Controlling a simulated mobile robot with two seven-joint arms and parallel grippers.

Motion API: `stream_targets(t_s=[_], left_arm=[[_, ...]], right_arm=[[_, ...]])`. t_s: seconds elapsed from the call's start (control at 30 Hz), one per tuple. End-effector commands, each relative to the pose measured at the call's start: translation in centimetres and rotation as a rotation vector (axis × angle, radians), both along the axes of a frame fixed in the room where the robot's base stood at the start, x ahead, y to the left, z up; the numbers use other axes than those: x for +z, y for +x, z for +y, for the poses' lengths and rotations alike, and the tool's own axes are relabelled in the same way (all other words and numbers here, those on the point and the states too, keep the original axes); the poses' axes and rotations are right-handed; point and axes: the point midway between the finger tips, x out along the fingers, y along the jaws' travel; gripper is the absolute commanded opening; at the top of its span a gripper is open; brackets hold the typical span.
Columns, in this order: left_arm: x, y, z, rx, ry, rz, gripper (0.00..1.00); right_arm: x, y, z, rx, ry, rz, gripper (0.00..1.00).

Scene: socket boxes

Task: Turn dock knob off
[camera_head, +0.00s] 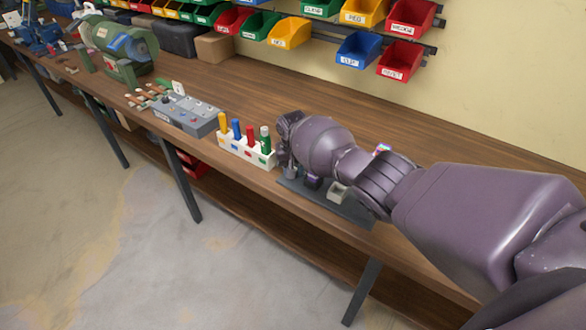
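A dark flat base plate (345,208) lies near the front edge of the bench, with small parts on it, including a pale block (337,192). It may be the dock; my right arm covers much of it. I cannot make out a knob on it. My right gripper (287,158) is at the plate's left end, by the white rack, and points down. Its fingers are too small and hidden to tell open from shut, or whether they touch anything. My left gripper is not in view.
A white rack (238,152) with blue, yellow, red and green cylinders stands close left of my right gripper. Further left are a grey control box (190,117) and a green grinder-like machine (118,45). Coloured bins (360,50) hang behind. The bench behind my arm looks clear.

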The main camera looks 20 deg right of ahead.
Motion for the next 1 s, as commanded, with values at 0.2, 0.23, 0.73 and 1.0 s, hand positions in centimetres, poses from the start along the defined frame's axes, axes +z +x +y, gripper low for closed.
stream_targets(t_s=[0.2, 0.23, 0.73, 1.0], left_arm=[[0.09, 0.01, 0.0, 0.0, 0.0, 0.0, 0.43], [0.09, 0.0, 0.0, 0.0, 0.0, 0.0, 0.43], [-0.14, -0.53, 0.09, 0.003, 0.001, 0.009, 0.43], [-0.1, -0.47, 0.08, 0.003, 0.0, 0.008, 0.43]], right_arm=[[-0.02, -0.01, 0.13, 0.2, 0.001, 0.0, 0.09], [-0.02, -0.01, 0.13, 0.226, 0.001, 0.0, 0.09], [-0.04, -0.04, 0.23, 0.53, 0.0, 0.001, 0.09], [-0.04, -0.06, 0.24, 0.576, 0.0, 0.001, 0.09]])
